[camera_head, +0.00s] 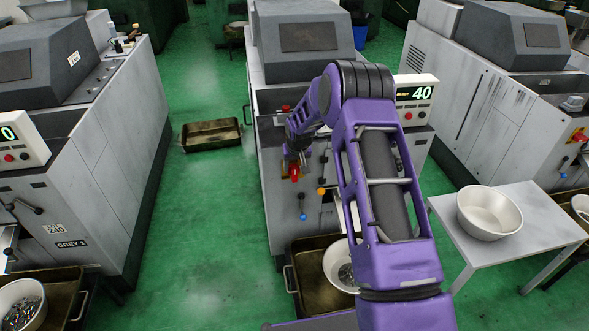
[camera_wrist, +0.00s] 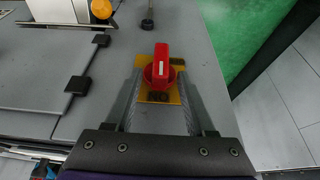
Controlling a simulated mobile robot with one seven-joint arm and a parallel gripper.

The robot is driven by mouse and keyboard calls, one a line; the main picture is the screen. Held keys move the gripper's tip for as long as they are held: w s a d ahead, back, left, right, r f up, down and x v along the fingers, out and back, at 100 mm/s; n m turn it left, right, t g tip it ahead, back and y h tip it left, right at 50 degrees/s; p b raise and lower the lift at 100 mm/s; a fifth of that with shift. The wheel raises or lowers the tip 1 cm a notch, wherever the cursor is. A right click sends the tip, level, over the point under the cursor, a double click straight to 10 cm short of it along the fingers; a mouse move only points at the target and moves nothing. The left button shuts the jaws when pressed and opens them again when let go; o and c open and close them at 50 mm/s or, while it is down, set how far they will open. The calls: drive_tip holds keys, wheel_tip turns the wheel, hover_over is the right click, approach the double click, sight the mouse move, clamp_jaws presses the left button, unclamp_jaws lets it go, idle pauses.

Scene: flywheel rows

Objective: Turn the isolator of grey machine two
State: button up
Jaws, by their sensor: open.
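The isolator is a red handle (camera_wrist: 161,62) on a yellow plate (camera_wrist: 172,97) on a grey panel. In the wrist view the handle runs along the picture's vertical. My gripper (camera_wrist: 160,88) is open, with one finger on each side of the isolator and gaps showing beside the handle. I cannot tell how deep the fingers reach. In the head view the isolator (camera_head: 294,171) is small on the front of the middle grey machine (camera_head: 275,215), just below my gripper (camera_head: 297,158). My arm hides part of this machine, and no name label shows on it.
The left machine bears the label GREY 1 (camera_head: 71,244). Blue (camera_head: 302,201) and orange (camera_head: 321,191) knobs sit near the isolator. A brown tray (camera_head: 315,292) lies below on the floor. A white table (camera_head: 545,215) with a bowl (camera_head: 489,212) stands right. Green floor is open at left.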

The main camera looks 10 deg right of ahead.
drive_tip(key=shift+w+f, duration=0.2)
drive_tip(key=shift+f, duration=0.3)
clamp_jaws()
